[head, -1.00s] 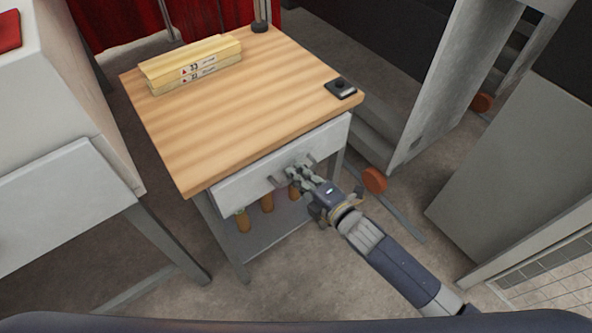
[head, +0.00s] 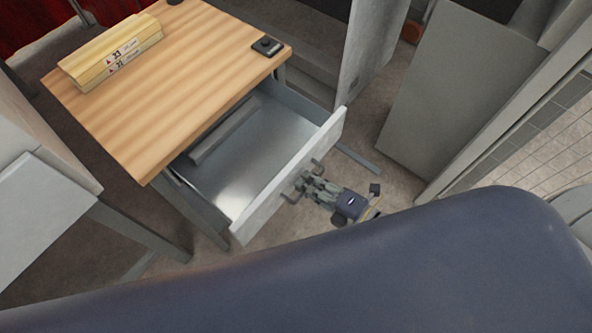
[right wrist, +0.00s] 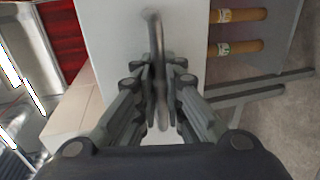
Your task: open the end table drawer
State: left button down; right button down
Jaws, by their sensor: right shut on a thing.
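The end table (head: 165,75) has a light wooden top and grey metal legs. Its drawer (head: 262,150) is pulled well out, and its grey metal floor shows, with a long grey bar-like shape inside on the left. My right gripper (head: 304,183) is at the drawer's white front (head: 290,180), shut on the drawer handle (head: 289,195). In the right wrist view the handle (right wrist: 157,70) runs between the two fingers, in front of the pale drawer front (right wrist: 115,55). My left gripper is not in view.
Yellow boxes (head: 112,52) and a small black device (head: 267,46) lie on the table top. A grey cabinet (head: 30,210) stands close on the left. A grey panel (head: 455,85) stands at right. Two brown cylinders (right wrist: 238,47) show beside the drawer front in the right wrist view.

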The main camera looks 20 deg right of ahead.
jog(key=shift+s+d, duration=0.25)
jog(key=shift+s, duration=0.1)
jog(key=c, duration=1.7)
grip_release()
jog(key=v, duration=1.2)
